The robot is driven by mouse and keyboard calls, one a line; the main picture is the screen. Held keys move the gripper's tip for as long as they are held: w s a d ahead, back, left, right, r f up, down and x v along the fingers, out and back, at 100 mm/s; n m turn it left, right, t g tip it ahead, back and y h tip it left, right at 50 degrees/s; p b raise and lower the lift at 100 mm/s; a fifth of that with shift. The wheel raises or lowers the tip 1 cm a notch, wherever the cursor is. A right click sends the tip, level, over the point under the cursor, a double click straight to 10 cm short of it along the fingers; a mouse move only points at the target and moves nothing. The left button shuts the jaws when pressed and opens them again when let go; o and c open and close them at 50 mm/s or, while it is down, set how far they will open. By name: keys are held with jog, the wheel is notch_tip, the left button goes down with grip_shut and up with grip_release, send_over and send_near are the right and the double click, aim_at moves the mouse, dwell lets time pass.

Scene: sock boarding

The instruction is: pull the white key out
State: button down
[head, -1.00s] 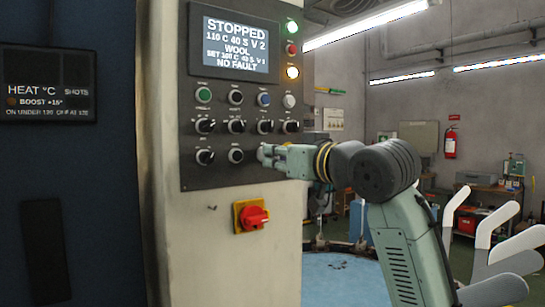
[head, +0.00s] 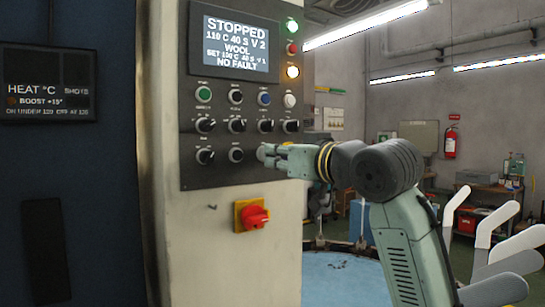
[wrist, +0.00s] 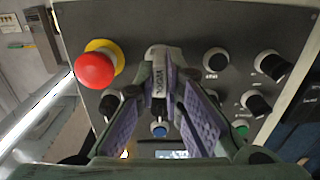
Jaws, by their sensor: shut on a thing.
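A pale grey-white key (wrist: 158,84) with dark lettering on its face stands out from the dark control panel (wrist: 190,30) in the wrist view. My gripper (wrist: 163,62) is shut on it, with a purple-padded finger on either side. In the head view my gripper (head: 268,154) is at the lower right of the panel, right of the bottom row of knobs, and it hides the key. I cannot tell how deep the key sits in its lock.
A red mushroom button (wrist: 95,70) on a yellow ring is close beside the key in the wrist view. Several black knobs (head: 237,126) and a screen (head: 235,43) reading STOPPED are on the panel. A red switch (head: 255,216) on a yellow plate is below.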

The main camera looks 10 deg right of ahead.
jog(key=shift+v, duration=2.15)
jog(key=shift+s, duration=0.1)
jog(key=b+v, duration=0.1)
jog(key=v, duration=1.8)
jog(key=shift+s+d, duration=0.2)
jog(key=shift+s, duration=0.15)
